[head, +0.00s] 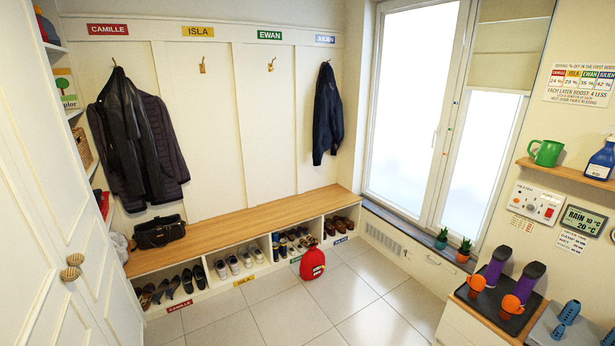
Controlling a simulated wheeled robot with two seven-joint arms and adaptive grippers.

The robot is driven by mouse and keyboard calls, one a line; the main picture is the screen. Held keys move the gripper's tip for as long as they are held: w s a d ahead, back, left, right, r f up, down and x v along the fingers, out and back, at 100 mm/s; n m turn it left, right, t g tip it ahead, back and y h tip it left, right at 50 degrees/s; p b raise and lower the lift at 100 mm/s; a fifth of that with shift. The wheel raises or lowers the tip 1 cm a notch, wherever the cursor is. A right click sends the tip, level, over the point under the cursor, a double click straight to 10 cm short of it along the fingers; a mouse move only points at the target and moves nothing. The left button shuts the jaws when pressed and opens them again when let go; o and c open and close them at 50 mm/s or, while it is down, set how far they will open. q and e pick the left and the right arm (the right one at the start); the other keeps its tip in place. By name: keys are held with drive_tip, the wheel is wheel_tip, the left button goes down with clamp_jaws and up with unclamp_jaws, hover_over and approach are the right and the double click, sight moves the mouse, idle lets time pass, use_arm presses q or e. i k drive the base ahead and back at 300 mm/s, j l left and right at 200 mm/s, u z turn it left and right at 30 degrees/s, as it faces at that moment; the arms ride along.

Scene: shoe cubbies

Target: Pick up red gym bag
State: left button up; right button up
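The red gym bag (312,263) stands on the tiled floor in front of the shoe cubbies, close to the Ewan section. It is rounded, with a dark patch near its top and a small pale mark on its front. It partly hides the cubby edge behind it. Neither of my grippers shows in the head view, so nothing of mine is near the bag there.
A wooden bench (245,228) runs above cubbies of shoes, with a black handbag (159,232) on it. Coats (135,140) hang at left. A counter at lower right holds purple and orange items on a dark mat (487,303). The floor (330,310) is mostly clear.

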sight(311, 263)
drive_tip(key=i, duration=0.95)
drive_tip(key=i+z, duration=0.1)
drive_tip(key=i, duration=0.85)
drive_tip(key=i+j, duration=0.15)
drive_tip(key=i, duration=0.8)
drive_tip(key=i+j+z, duration=0.1)
drive_tip(key=i+z, duration=0.2)
drive_tip(key=i, duration=0.2)
drive_tip(key=i+j+z, duration=0.3)
drive_tip(key=i, duration=0.25)
